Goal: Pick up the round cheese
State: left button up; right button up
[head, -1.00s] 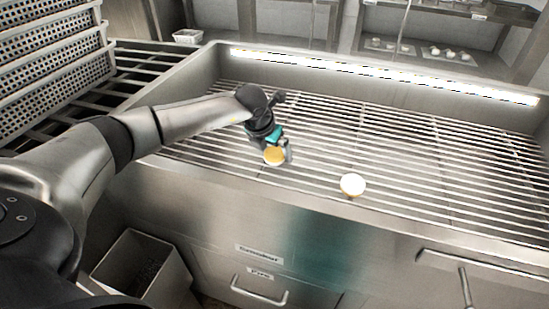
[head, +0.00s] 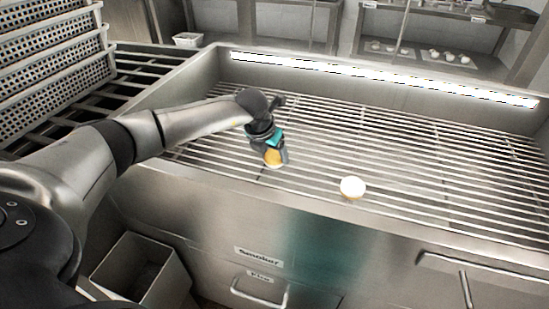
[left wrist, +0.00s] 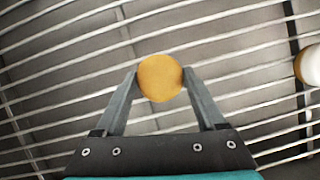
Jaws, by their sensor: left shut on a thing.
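The round cheese, a yellow-orange disc (left wrist: 160,78), is between the two fingertips of my left gripper (left wrist: 160,84) in the left wrist view. The fingers touch it on both sides, so the gripper is shut on it. In the head view the cheese (head: 273,158) shows at the tip of my left gripper (head: 274,153), over the metal grate (head: 420,165). I cannot tell whether the cheese rests on the bars or is just above them. My right gripper is in neither view.
A pale round item with a brown underside (head: 352,187) sits on the grate to the right; its edge shows in the left wrist view (left wrist: 309,66). Perforated baskets (head: 50,65) are stacked at the left. A bin (head: 140,268) stands below. Much of the grate is bare.

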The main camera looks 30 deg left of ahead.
pick_arm(q)
jog(key=shift+c, duration=1)
jog(key=shift+r, duration=0.1)
